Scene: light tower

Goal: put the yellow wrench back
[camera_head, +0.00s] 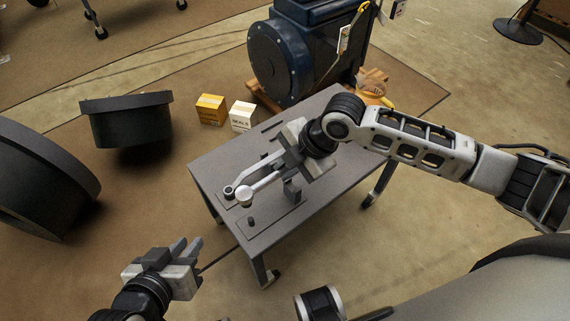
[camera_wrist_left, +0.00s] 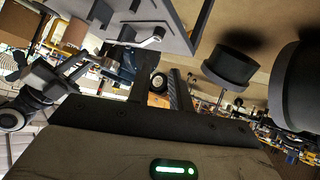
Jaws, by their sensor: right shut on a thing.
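My right gripper (camera_head: 289,164) is above the grey table (camera_head: 215,173), shut on a pale, whitish wrench (camera_head: 266,183). The wrench points to the lower left, with a round white end, and shows no clear yellow. A greyer tool (camera_head: 246,176) with a ring end lies beside it. The gripper hides part of both, and I cannot tell whether the held wrench touches the table. My left gripper (camera_head: 188,248) is off the table's front left side, open and empty; its fingers also show in the left wrist view (camera_wrist_left: 160,88).
A dark slot (camera_head: 272,127), a small post (camera_head: 251,221) and a dark upright block (camera_head: 292,192) are on the table. A blue machine (camera_head: 279,62) stands behind it, with a yellow box (camera_head: 210,110) and white box (camera_head: 243,116) nearby. Large dark round parts (camera_head: 126,125) are at left.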

